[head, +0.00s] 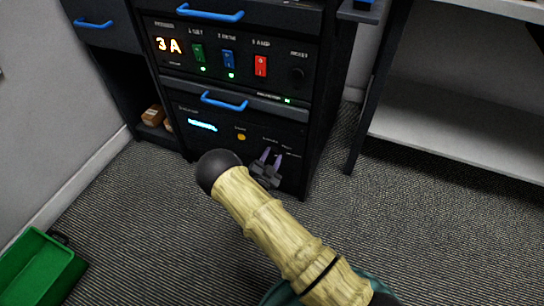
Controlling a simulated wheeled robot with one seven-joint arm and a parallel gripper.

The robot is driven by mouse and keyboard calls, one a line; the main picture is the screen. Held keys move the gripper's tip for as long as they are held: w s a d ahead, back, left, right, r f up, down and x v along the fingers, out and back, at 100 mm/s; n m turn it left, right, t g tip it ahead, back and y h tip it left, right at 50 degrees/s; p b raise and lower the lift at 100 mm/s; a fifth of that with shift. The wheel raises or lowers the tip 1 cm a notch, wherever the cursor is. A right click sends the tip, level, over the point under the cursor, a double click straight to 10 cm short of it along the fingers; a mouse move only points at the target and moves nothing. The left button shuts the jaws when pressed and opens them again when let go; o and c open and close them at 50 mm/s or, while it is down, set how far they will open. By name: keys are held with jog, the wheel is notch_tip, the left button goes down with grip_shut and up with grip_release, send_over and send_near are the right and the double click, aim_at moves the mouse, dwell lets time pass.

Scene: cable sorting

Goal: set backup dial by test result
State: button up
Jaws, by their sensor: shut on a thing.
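A black cabinet carries an upper panel (210,75) with a lit "3A" display (168,45), and green, blue and red rocker switches. A dark round knob (295,74) is at its right. The lower panel (219,152) has a glowing cyan display (202,125) and an orange button (241,137).
Blue drawer handles (210,13) stick out from the cabinet. A green bin (40,268) stands on the carpet at lower left. Small brown boxes (153,115) sit left of the cabinet. A white shelf (460,138) is at the right. The carpet in front is clear.

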dwell(0.3)
jog(key=o, duration=1)
jog(key=shift+w, duration=0.1)
jog(key=p+v, duration=0.6)
jog(key=v, duration=1.1)
jog(key=shift+s+f+p, duration=0.2)
jog(key=shift+s+p, duration=0.05)
jog(key=shift+p, duration=0.1)
